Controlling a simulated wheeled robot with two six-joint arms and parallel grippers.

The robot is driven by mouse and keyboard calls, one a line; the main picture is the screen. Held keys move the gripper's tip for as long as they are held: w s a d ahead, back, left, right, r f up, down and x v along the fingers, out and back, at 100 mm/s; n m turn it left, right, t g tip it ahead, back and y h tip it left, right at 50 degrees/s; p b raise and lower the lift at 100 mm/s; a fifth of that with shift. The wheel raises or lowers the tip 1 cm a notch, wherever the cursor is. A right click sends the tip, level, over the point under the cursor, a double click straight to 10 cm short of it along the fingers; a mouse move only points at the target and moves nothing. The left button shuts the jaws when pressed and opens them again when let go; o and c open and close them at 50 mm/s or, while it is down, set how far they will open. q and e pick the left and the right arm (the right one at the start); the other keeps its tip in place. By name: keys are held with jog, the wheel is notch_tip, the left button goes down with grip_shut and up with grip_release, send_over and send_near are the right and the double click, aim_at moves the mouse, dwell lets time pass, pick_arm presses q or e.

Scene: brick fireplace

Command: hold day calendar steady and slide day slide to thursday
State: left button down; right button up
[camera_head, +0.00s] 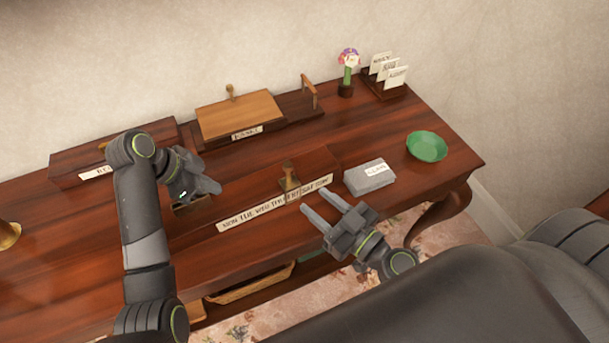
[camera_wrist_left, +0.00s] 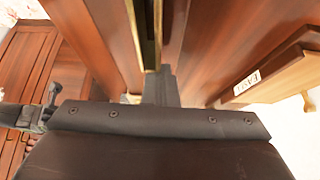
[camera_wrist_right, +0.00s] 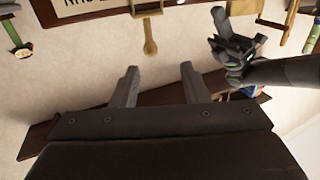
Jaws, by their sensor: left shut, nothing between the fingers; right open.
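The day calendar (camera_head: 318,163) is a long dark wooden block near the table's front edge. A pale strip (camera_head: 235,221) with day names runs along its front. The day slide (camera_head: 289,177), a brass piece with an upright handle, sits right of the strip's middle, around THU or FRI; I cannot tell which exactly. My left gripper (camera_head: 214,187) is shut and empty by the calendar's left end; its shut fingers also show in the left wrist view (camera_wrist_left: 158,86). My right gripper (camera_head: 304,199) is open and empty just in front of the strip; its spread fingers show in the right wrist view (camera_wrist_right: 158,78).
A grey labelled box (camera_head: 369,179) stands right of the calendar, with a green bowl (camera_head: 427,146) beyond it. Behind are a slanted wooden board (camera_head: 240,116), a dark wooden box (camera_head: 90,152), a flower (camera_head: 347,75) and a card holder (camera_head: 390,91).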

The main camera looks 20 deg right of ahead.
aim_at(288, 165)
jog(key=n+g+y, duration=0.1)
jog(key=y, duration=0.1)
jog(key=w+d+f+n+g+y, duration=0.1)
jog(key=n+y, duration=0.1)
jog(key=w+f+n+g+y, duration=0.1)
jog(key=g+y, duration=0.1)
jog(key=shift+w+d+n, duration=0.2)
jog(key=shift+d+n, duration=0.05)
jog(key=shift+n, duration=0.05)
jog(key=w+d+r+n+g+y, duration=0.3)
jog(key=d+g, duration=0.1)
jog(key=d, duration=0.2)
jog(key=x, duration=1.1)
jog(key=shift+w+a+r, duration=0.1)
jog(key=shift+w+a, duration=0.05)
jog(key=shift+a, duration=0.15)
grip_shut()
